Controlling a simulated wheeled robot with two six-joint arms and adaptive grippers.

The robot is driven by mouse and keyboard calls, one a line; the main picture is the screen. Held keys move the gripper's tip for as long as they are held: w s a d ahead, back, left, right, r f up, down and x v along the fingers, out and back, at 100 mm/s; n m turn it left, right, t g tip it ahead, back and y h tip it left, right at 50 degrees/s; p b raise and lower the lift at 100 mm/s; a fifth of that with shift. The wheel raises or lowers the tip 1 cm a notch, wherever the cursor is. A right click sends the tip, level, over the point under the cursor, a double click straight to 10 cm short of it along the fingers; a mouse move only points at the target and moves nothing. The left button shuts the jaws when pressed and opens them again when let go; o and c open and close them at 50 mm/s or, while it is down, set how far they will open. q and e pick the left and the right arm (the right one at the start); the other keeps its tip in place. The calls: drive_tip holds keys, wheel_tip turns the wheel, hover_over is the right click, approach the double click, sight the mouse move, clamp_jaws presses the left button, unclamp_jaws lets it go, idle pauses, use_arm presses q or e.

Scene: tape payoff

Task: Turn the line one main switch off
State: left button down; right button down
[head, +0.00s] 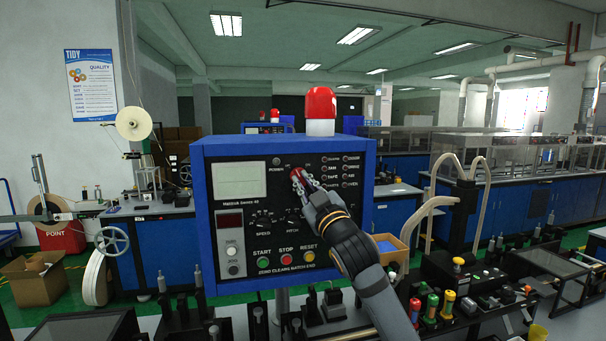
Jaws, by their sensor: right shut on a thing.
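The blue control box (203,215) with a dark front panel stands in the middle of the head view. The main switch (296,175) is at the panel's upper middle; a bit of its red knob shows between my fingers. My right gripper (301,182) comes from the lower right and is shut on the switch knob. The fingers hide most of the knob and part of its markings, so I cannot read its position. My left gripper is not in view.
The panel has a grey screen (238,181), a green START button (263,262), a red STOP button (286,261) and a yellow RESET button (309,257). A red beacon (320,103) tops the box. Tooling and coloured handles (431,308) crowd the lower right.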

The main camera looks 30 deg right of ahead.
drive_tip(key=shift+d+r+n+g+y+p, duration=0.1)
drive_tip(key=shift+n+g+y+p, duration=0.1)
drive_tip(key=shift+n+y+p, duration=0.65)
drive_tip(key=shift+d+n+g+y+p, duration=0.1)
drive_tip(key=shift+n+g+y+p, duration=0.2)
drive_tip(key=shift+n+p, duration=0.9)
drive_tip(key=shift+n+b, duration=0.35)
drive_tip(key=c, duration=1.4)
unclamp_jaws()
